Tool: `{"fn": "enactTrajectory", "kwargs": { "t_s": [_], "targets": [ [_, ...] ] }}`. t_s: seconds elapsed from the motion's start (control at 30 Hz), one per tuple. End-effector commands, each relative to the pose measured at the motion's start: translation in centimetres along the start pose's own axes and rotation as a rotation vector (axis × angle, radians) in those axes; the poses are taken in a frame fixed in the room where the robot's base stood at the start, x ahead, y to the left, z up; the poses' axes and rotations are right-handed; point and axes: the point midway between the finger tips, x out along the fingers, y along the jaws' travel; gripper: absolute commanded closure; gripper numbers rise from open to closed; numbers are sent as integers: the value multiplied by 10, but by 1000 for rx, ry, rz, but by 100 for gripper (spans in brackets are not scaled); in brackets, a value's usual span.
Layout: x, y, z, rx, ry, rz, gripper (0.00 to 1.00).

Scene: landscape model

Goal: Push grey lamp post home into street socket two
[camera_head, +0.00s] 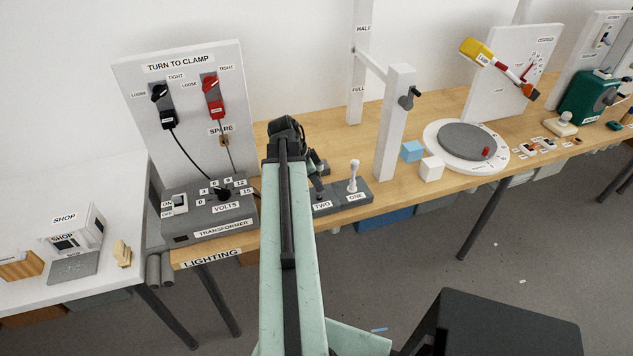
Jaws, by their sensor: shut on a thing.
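The dark grey socket block (342,198) lies on the wooden bench, with labels TWO on its left part and ONE on its right. A white lamp post (353,177) stands upright in socket one. My gripper (317,187) is small and dark in this view, low over the socket two end, just right of my green arm. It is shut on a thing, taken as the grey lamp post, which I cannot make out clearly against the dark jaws. My arm hides the left end of the block, and I cannot tell how deep the post sits.
The transformer box (210,216) and its TURN TO CLAMP panel (188,110) stand left of my arm. A white post (395,125) with a dark knob stands right of the sockets. A blue cube (411,151) and a white cube (431,169) lie beyond it, before a turntable (466,142).

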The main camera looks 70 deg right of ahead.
Motion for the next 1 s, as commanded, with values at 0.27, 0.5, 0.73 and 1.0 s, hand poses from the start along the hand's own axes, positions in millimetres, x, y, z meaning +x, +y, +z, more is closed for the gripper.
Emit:
{"fn": "enactTrajectory", "kwargs": {
  "t_s": [0.27,0.5,0.73,1.0],
  "targets": [
    [8,0,3,0,0,0,100],
    [13,0,6,0,0,0,100],
    [19,0,8,0,0,0,100],
    [25,0,10,0,0,0,100]
  ]
}}
